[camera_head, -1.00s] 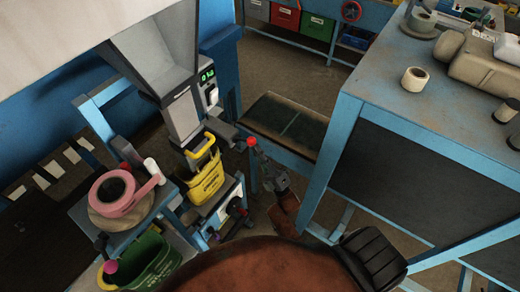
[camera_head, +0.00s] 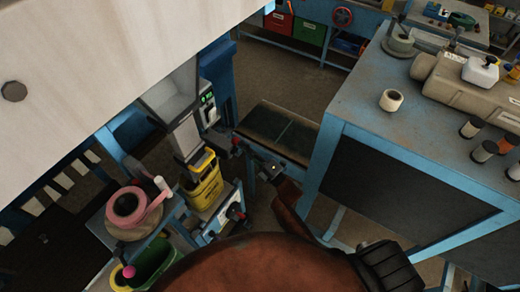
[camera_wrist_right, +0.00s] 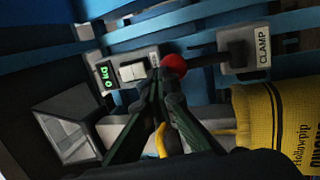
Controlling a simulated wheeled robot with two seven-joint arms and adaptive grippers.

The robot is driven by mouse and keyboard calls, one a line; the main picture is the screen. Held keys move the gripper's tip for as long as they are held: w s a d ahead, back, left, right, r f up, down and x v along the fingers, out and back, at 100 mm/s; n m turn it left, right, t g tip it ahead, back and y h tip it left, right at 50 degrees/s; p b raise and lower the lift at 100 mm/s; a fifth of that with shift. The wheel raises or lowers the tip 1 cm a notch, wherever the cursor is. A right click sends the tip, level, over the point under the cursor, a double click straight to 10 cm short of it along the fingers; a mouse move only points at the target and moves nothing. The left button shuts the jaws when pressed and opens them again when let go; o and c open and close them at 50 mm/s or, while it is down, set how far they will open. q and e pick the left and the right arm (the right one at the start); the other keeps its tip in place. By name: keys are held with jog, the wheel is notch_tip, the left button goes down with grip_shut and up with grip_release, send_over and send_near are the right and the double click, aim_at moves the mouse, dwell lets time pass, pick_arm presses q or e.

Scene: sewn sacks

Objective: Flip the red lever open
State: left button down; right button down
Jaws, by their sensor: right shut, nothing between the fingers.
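The red ball knob of the lever (camera_wrist_right: 174,65) sits on a dark rod that runs right to a grey box labelled CLAMP (camera_wrist_right: 241,53). In the head view the red knob (camera_head: 236,141) shows small beside the filling machine. My right gripper (camera_wrist_right: 162,82) is shut and empty, with its tips right at the knob; I cannot tell whether they touch it. In the head view my right gripper (camera_head: 257,161) is just right of and below the knob. A yellow sack (camera_head: 206,187) hangs under the spout; it also shows in the wrist view (camera_wrist_right: 265,120). My left gripper is out of view.
A grey box with a green display (camera_wrist_right: 105,78) and a white switch (camera_wrist_right: 133,71) sits left of the knob. A blue-framed bench (camera_head: 350,95) with jars stands at right. A stand with pink tape (camera_head: 126,206) and a green bin (camera_head: 155,260) is at lower left.

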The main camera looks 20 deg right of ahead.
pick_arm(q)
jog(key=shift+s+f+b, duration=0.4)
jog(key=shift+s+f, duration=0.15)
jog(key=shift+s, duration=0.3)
pick_arm(e)
jog(key=x, duration=0.2)
jog(key=shift+w+a+r, duration=0.2)
jog(key=shift+a+r, duration=0.1)
jog(key=shift+a, duration=0.05)
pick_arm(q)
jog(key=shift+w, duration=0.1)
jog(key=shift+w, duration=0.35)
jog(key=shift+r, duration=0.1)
pick_arm(e)
jog(key=shift+r, duration=0.1)
